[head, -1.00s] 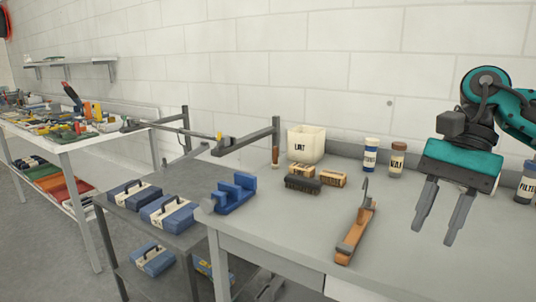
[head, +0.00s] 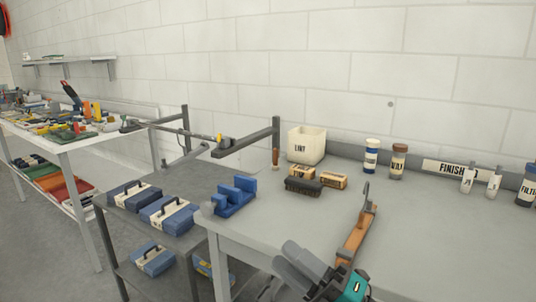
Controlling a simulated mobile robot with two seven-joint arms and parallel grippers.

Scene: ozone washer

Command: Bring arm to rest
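My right gripper (head: 297,266) is low at the bottom edge of the head view, by the front edge of the grey workbench (head: 430,240). Its grey and teal parts are cut off by the frame, and I cannot make out a gap between the fingers. Nothing is seen held in it. A wooden-handled tool (head: 357,236) lies on the bench just beyond and to the right of it; I cannot tell whether they touch. My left gripper is not in view.
Blue cases (head: 170,214) lie on the lower grey table at left. The bench's right middle is clear.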

